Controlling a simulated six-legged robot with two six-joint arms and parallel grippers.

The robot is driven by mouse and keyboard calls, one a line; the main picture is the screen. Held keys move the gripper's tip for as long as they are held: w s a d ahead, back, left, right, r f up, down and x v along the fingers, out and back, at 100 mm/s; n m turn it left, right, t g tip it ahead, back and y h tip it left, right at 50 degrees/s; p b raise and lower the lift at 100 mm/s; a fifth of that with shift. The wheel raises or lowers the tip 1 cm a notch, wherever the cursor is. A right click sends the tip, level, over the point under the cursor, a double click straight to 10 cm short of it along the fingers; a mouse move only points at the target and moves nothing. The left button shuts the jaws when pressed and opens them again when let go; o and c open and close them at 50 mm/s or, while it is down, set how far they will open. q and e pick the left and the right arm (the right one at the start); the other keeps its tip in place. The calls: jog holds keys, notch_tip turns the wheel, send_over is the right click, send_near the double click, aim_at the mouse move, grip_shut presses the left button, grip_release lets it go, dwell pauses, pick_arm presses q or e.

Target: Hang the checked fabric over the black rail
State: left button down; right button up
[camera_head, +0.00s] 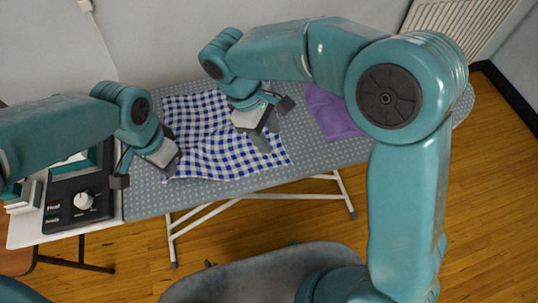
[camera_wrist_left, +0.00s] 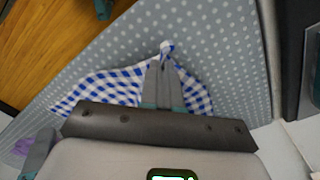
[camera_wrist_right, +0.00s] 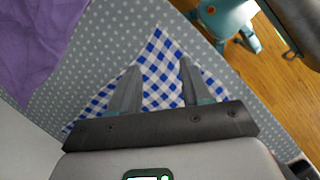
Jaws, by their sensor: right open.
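The blue and white checked fabric (camera_head: 205,130) lies spread and slightly rumpled on a grey polka-dot ironing board. My left gripper (camera_head: 172,170) is at its near left corner. In the left wrist view its fingers (camera_wrist_left: 166,55) are together, with a bit of the fabric (camera_wrist_left: 195,97) pinched and raised between the tips. My right gripper (camera_head: 268,138) is over the fabric's right part. In the right wrist view its fingers (camera_wrist_right: 159,68) are apart, one on each side of a fabric corner (camera_wrist_right: 160,50). I cannot make out the black rail.
A purple cloth (camera_head: 332,112) lies on the ironing board (camera_head: 235,188) right of the fabric. A black device with a white knob (camera_head: 84,201) stands at the left end. A white radiator (camera_head: 450,30) is on the back wall. Open wooden floor (camera_head: 490,180) lies to the right.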

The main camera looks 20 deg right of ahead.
aim_at(280, 158)
jog(key=shift+x, duration=3.05)
jog(key=shift+f, duration=0.1)
jog(key=shift+c, duration=0.2)
grip_shut()
jog(key=shift+r, duration=2.55)
